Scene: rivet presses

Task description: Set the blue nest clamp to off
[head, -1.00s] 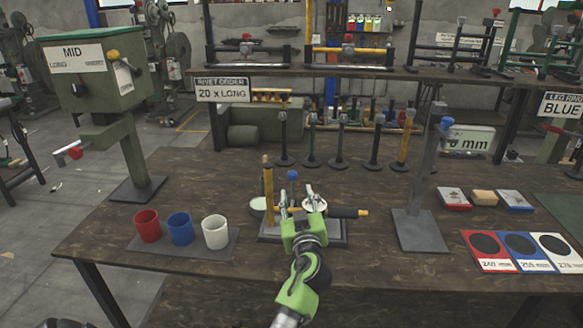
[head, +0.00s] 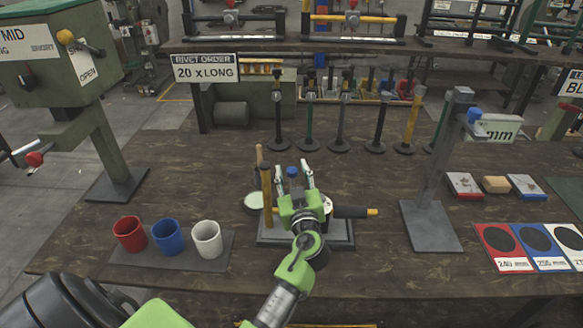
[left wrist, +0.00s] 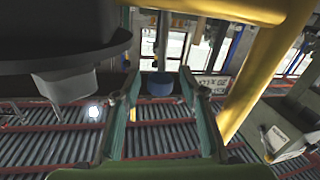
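The blue nest clamp shows as a small blue knob (head: 292,171) on the fixture (head: 345,238) near the table's front middle. In the left wrist view the blue knob (left wrist: 160,86) stands between my two fingers, with a gap on each side. My left gripper (head: 294,169) is open and empty, with its fingers reaching out toward the knob; it also shows in the left wrist view (left wrist: 159,88). The gripper body hides much of the fixture. I cannot tell the clamp's setting. My right gripper is not in view.
A yellow post (head: 267,195) stands close left of my gripper, and a dark handle with a yellow tip (head: 372,212) sticks out right. Red (head: 130,234), blue (head: 168,237) and white (head: 207,240) cups stand left. A grey post (head: 437,175) stands right.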

